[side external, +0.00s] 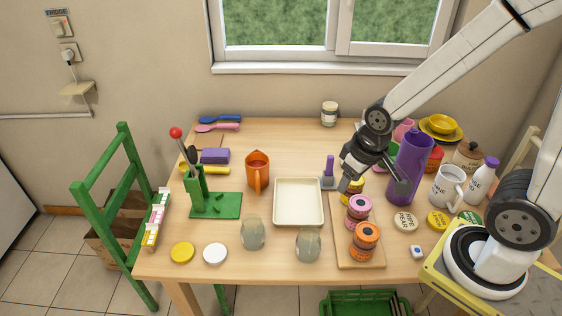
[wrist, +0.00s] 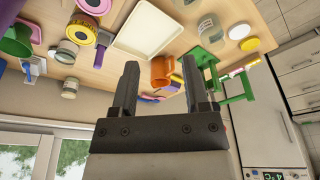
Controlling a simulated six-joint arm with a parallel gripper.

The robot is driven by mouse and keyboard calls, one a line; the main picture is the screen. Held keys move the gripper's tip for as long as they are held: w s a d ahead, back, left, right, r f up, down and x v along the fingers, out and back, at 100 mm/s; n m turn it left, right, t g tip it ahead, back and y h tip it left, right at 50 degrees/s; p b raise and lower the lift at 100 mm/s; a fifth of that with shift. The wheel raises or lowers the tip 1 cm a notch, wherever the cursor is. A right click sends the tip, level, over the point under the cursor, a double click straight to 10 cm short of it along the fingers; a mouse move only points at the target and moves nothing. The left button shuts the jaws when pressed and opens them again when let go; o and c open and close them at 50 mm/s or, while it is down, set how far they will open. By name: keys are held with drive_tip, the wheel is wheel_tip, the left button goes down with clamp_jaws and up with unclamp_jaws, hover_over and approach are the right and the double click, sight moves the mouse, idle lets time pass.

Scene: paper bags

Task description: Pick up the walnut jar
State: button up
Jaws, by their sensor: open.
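A small labelled jar (side external: 329,113) stands upright at the back edge of the table, below the window. It also shows in the wrist view (wrist: 70,88), left of my fingers. Its label is too small to read, so I cannot tell if it is the walnut jar. Another jar, with a brown lid (side external: 467,155), stands at the right. Two glass jars (side external: 252,233) (side external: 308,244) stand at the front. My gripper (side external: 367,178) is open and empty above the table, right of the cream tray. In the wrist view my fingers (wrist: 160,85) are apart with nothing between them.
The cream tray (side external: 298,203) lies mid-table, with an orange jug (side external: 257,172) on its left. A tall purple pitcher (side external: 409,165) stands close to my gripper's right. The back middle of the table is mostly clear.

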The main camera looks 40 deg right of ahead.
drive_tip(key=o, duration=0.6)
drive_tip(key=shift+c, duration=0.2)
drive_tip(key=shift+w, duration=0.15)
drive_tip(key=m+g, duration=0.3)
drive_tip(key=m, duration=1.7)
hover_over(253, 232)
drive_tip(key=w+d, duration=0.1)
drive_tip(key=w, duration=0.1)
wheel_tip(253, 232, down, 14)
drive_tip(key=shift+w+d+f, duration=0.1)
drive_tip(key=shift+f, duration=0.1)
